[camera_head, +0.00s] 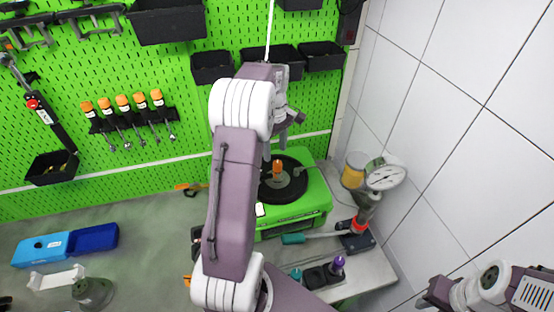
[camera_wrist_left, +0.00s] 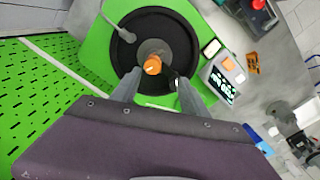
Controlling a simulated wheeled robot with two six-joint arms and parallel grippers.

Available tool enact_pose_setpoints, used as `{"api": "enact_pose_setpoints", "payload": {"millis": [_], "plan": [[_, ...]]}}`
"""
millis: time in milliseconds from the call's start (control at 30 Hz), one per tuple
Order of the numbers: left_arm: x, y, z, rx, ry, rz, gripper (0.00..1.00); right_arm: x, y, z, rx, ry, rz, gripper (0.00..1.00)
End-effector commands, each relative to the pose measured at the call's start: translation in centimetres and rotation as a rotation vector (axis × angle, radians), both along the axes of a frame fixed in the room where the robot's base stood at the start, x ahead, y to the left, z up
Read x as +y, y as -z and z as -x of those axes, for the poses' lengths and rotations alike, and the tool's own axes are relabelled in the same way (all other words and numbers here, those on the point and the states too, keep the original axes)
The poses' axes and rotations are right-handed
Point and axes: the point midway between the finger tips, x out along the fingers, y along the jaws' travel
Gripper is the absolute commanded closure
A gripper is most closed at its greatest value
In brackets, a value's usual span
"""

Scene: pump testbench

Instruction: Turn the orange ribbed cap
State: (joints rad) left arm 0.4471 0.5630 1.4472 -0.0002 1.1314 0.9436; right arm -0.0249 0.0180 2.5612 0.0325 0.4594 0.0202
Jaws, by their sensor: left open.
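The orange ribbed cap (camera_head: 277,166) stands at the middle of a round black plate (camera_head: 290,190) on the green pump bench (camera_head: 318,190). In the left wrist view the cap (camera_wrist_left: 152,65) sits on a grey hub inside the black disc. My left gripper (camera_head: 275,146) is above the cap with its fingers pointing down. In the wrist view its two fingers (camera_wrist_left: 158,84) are spread apart, with the cap beyond the gap between them. Nothing is held. Of my right arm only some links show at the lower right; its gripper does not show clearly.
A pressure gauge (camera_head: 385,174) stands right of the bench, near the white tiled wall. Orange-handled tools (camera_head: 123,103) and black bins (camera_head: 212,67) hang on the green pegboard behind. A blue tray (camera_head: 93,238) lies on the left of the table. A small display (camera_wrist_left: 219,82) stands beside the disc.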

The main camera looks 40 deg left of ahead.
Motion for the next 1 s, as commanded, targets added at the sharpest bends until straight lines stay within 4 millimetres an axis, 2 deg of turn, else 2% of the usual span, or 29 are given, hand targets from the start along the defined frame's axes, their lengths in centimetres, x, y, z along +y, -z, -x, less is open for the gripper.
{"api": "enact_pose_setpoints", "payload": {"millis": [200, 300, 433, 633, 667, 833, 1000], "plan": [[-0.1, 4.3, 0.1, 0.006, 0.001, 0.003, 0.48, 0.0, -1.7, 0.0, -0.001, 0.000, 0.000, 0.66], [-0.1, 5.6, 0.0, 0.003, 0.001, 0.001, 0.48, 0.0, -2.1, 0.0, -0.001, 0.000, 0.000, 0.66], [0.0, 6.5, 0.0, 0.001, 0.001, 0.001, 0.48, 0.0, -2.3, 0.0, -0.001, 0.000, 0.000, 0.66], [-0.1, 6.7, -0.1, 0.000, 0.002, 0.000, 0.48, 0.0, -2.2, 0.0, -0.001, 0.000, 0.000, 0.66], [-0.1, 6.7, -0.1, 0.000, 0.002, 0.000, 0.50, 0.0, -2.2, 0.0, -0.001, 0.000, 0.000, 0.66], [0.0, 6.7, -0.1, -0.001, 0.002, 0.000, 0.98, 0.0, -2.2, 0.0, -0.001, 0.000, 0.000, 0.66], [0.0, 6.6, -0.1, -0.002, 0.000, -0.001, 1.00, 0.0, -2.2, 0.0, -0.001, 0.000, 0.000, 0.66]]}}
